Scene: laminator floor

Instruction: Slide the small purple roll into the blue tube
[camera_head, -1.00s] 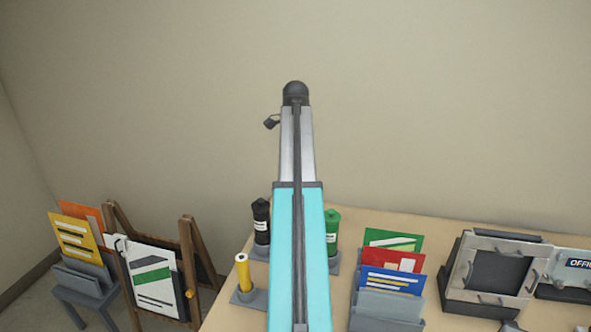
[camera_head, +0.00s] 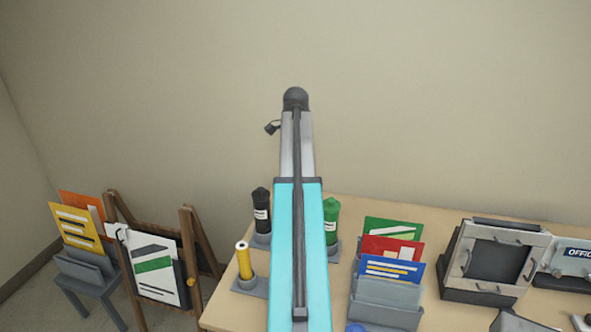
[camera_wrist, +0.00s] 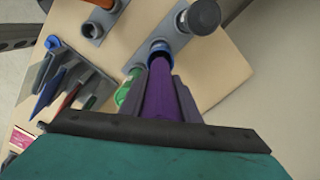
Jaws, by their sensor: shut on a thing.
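The small purple roll (camera_wrist: 160,95) is in my gripper (camera_wrist: 160,80), shut around it with a dark finger on each side in the wrist view. The roll points away from the camera. Its far end overlaps the rim of the blue tube (camera_wrist: 161,46), which shows as a blue ring just past the fingertips. I cannot tell whether the end is inside the ring or just above it. In the head view my arm hides the gripper, the roll and the blue tube.
A green tube (camera_head: 332,222) and a black tube (camera_head: 261,212) stand close by on the desk. A yellow roll (camera_head: 244,261) stands in a grey holder to the left. A folder rack (camera_head: 385,303) and a framed machine (camera_head: 495,265) stand to the right.

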